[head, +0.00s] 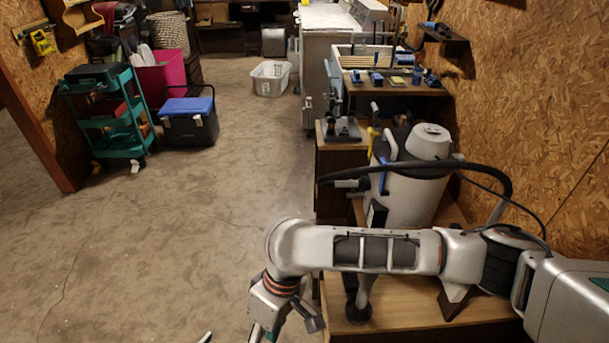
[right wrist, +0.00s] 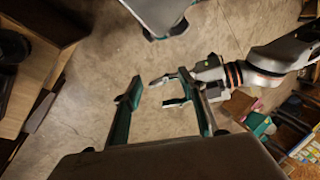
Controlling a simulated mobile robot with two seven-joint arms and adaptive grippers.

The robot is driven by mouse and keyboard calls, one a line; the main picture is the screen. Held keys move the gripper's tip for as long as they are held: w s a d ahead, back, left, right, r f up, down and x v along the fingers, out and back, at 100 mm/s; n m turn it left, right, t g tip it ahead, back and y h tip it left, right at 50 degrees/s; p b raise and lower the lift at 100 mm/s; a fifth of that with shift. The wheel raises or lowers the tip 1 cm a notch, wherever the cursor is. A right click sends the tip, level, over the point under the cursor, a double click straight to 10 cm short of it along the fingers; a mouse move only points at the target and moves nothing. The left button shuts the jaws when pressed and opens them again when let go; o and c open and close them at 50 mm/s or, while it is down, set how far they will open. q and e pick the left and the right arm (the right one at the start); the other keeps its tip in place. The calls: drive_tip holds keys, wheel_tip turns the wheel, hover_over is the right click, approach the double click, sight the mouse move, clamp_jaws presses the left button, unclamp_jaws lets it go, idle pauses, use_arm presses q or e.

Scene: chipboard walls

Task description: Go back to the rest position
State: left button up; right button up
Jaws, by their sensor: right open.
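My right arm reaches in from the right across the head view, above a low wooden bench, and bends down at its wrist. My right gripper (head: 262,334) is mostly cut off by the bottom edge. In the right wrist view, its teal-edged fingers (right wrist: 160,88) stand apart with nothing between them, over bare floor. My left gripper (right wrist: 168,91) shows beyond them, its fingers apart and empty, on an arm from the right. A small pale tip at the bottom of the head view cannot be identified clearly.
The wooden bench (head: 405,312) and a white-grey canister (head: 412,190) stand under and behind my right arm, near the chipboard wall (head: 545,120). A teal cart (head: 112,115), a blue-lidded box (head: 190,122) and a white bin (head: 270,78) stand farther off. The floor (head: 180,230) at left is clear.

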drive_tip(key=w+a+r+m+t+y, duration=0.2)
drive_tip(key=w+a+m+t+y, duration=0.1)
drive_tip(key=a+y, duration=0.55)
drive_tip(key=w+d+f+m+t+h, duration=0.2)
drive_tip(key=w+d+f+m+t, duration=0.2)
drive_tip(key=w+d+f+t, duration=0.45)
use_arm(q)
drive_tip(key=shift+s+a+f, duration=0.3)
drive_tip(key=shift+a+f, duration=0.05)
drive_tip(key=shift+f, duration=0.25)
drive_tip(key=shift+s+a+f, duration=0.3)
drive_tip(key=shift+f, duration=0.25)
use_arm(e)
drive_tip(key=s+d+f+h, duration=0.2)
drive_tip(key=s+d+f, duration=0.1)
drive_tip(key=d, duration=0.7)
drive_tip(key=s+d+f+t+h, duration=0.1)
drive_tip(key=s+d+f+h, duration=0.2)
drive_tip(key=d, duration=0.7)
drive_tip(key=s+d+f+t+h, duration=0.1)
drive_tip(key=s+d+f+h, duration=0.1)
drive_tip(key=d, duration=0.8)
drive_tip(key=shift+s+f, duration=0.85)
drive_tip(key=shift+f, duration=0.05)
use_arm(q)
drive_tip(key=shift+a, duration=0.1)
